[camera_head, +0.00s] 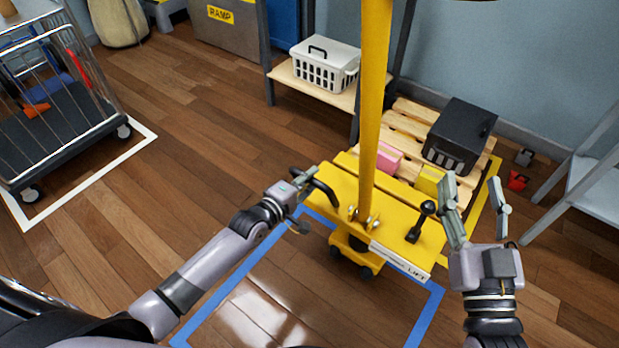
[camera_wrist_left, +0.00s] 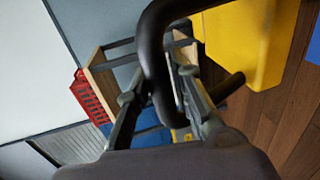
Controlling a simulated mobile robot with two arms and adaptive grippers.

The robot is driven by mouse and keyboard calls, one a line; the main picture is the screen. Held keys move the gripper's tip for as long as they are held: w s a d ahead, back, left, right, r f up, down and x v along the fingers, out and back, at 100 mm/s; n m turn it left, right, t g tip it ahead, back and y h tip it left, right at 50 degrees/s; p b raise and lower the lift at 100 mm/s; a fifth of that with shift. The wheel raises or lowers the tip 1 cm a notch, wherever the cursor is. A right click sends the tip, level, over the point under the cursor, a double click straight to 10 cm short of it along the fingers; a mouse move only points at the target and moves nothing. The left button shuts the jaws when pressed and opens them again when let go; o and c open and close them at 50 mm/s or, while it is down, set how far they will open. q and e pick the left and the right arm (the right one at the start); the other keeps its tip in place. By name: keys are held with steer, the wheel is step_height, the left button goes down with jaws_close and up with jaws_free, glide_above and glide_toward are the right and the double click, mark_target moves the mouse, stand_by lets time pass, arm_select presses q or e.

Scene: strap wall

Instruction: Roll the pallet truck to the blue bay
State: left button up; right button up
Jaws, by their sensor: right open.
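The yellow pallet truck (camera_head: 370,95) stands in the middle of the head view, with a tall mast, a flat yellow body, a black lever and a black loop handle (camera_head: 324,192). Its near end overlaps the far edge of the blue-taped bay (camera_head: 247,268). My left gripper (camera_head: 301,193) is at the loop handle. In the left wrist view, the black handle (camera_wrist_left: 157,62) passes between its fingers, which close in on the bar. My right gripper (camera_head: 474,190) is open and empty, right of the lever, above the truck's right side.
A wooden pallet (camera_head: 405,120) carries a black box (camera_head: 460,135), a pink box (camera_head: 388,157) and a yellow box (camera_head: 428,180). A wire cart (camera_head: 70,125) stands left in a white bay. A shelf with a white crate (camera_head: 325,64) is behind. Floor inside the blue bay is clear.

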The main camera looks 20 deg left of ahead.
arm_select(q)
jaws_close()
steer(key=shift+s, duration=0.1)
stand_by(0.4)
